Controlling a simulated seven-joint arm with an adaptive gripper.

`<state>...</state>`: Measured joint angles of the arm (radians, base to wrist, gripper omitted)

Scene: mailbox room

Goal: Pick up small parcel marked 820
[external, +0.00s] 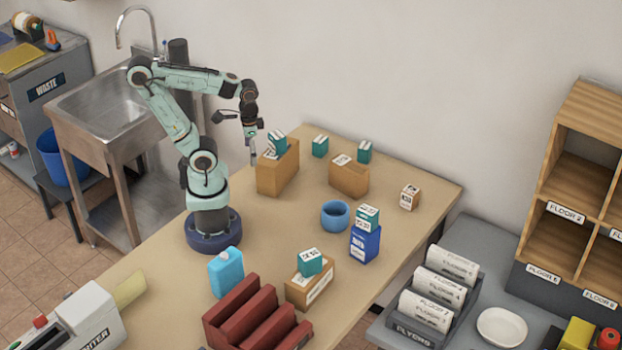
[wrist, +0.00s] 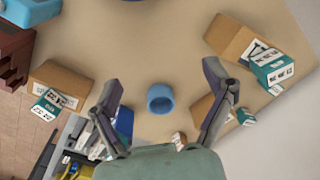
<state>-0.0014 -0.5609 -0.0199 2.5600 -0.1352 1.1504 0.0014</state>
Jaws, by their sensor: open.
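Several small teal parcels with white labels are in view, and I cannot read for sure which is marked 820. One (external: 277,145) sits tilted on a tall brown box (external: 277,173); it also shows in the wrist view (wrist: 272,70). Two more, a left one (external: 320,146) and a right one (external: 364,152), stand near the wall. Another (external: 367,215) sits on a blue box (external: 365,245). One (external: 310,262) lies on a low brown box (external: 311,287). My gripper (external: 252,153) is open and empty, just left of the tall box in the external view; its spread fingers show in the wrist view (wrist: 163,80).
A blue bowl (external: 335,215) stands mid-table beside the blue box. A brown box (external: 348,178) and a small brown parcel (external: 410,197) are farther back. A dark red rack (external: 250,315) and light-blue bottle (external: 226,271) are near the front. Table left of the bowl is clear.

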